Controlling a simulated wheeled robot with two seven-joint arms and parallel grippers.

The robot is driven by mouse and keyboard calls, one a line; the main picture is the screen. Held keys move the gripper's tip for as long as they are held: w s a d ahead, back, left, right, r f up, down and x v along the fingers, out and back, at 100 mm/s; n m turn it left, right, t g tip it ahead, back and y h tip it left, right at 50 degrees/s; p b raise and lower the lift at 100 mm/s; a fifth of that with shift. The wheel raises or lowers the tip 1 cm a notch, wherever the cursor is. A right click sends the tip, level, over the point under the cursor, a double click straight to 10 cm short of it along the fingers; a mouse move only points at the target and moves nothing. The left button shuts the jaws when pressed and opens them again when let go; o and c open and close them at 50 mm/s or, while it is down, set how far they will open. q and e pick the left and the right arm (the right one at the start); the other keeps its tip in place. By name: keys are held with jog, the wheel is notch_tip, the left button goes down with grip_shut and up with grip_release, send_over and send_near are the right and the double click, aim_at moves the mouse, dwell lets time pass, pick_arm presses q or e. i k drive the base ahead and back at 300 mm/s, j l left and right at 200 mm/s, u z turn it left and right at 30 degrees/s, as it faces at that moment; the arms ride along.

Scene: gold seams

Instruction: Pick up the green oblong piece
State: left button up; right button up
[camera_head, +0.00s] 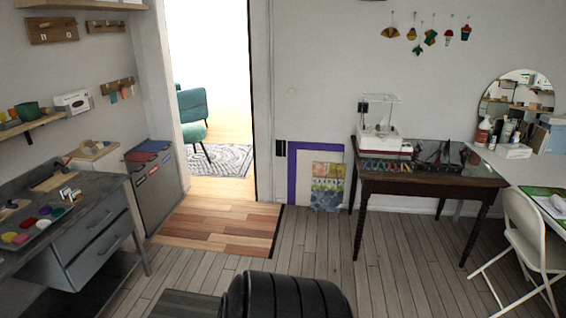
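I cannot make out a green oblong piece for certain. Several small coloured pieces, among them red, yellow and purple ones, lie on a tray (30,232) on the grey workbench (98,188) at the left. A row of small coloured items (386,166), some greenish, lies along the front of the dark wooden table (428,182) at the right. They are too small to tell their shapes. Neither of my grippers is in view.
A white folding chair (524,232) stands at the right by a white desk (508,167). A grey cabinet (157,188) stands beside the open doorway. The plank floor (320,240) in the middle is clear.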

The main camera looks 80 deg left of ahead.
aim_at(72, 196)
jog(key=u, duration=4.15)
